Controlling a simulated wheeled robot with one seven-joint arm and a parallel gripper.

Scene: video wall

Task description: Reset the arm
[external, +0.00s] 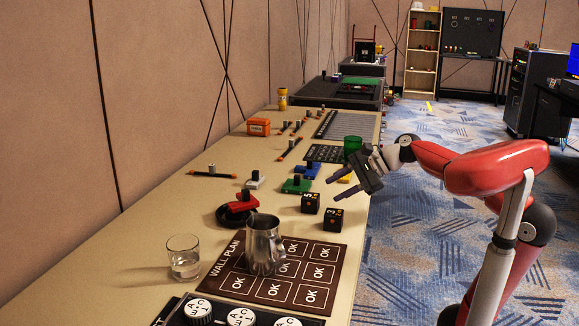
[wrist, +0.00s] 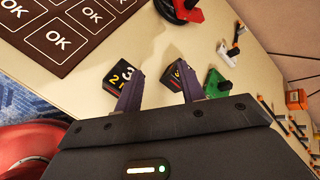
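My red arm (external: 497,167) reaches from the right side over the near edge of the long beige table (external: 150,221). My gripper (external: 338,184) is in the air above the table edge, fingers pointing left and apart. In the wrist view my gripper (wrist: 158,92) shows two purple-grey fingers spread with nothing held between them. Two black number dice stand below it: one die (external: 333,219) near the table edge and another die (external: 310,203) beside it. In the wrist view, one die (wrist: 123,76) is partly behind the left finger and the other is partly behind the right finger.
A metal pitcher (external: 264,246) stands on the brown wall plan board (external: 240,284), with a glass (external: 184,258) to its left. Red, green (external: 296,185), blue and white handled pieces and a green cup (external: 352,147) stand farther back. Carpeted floor lies right of the table.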

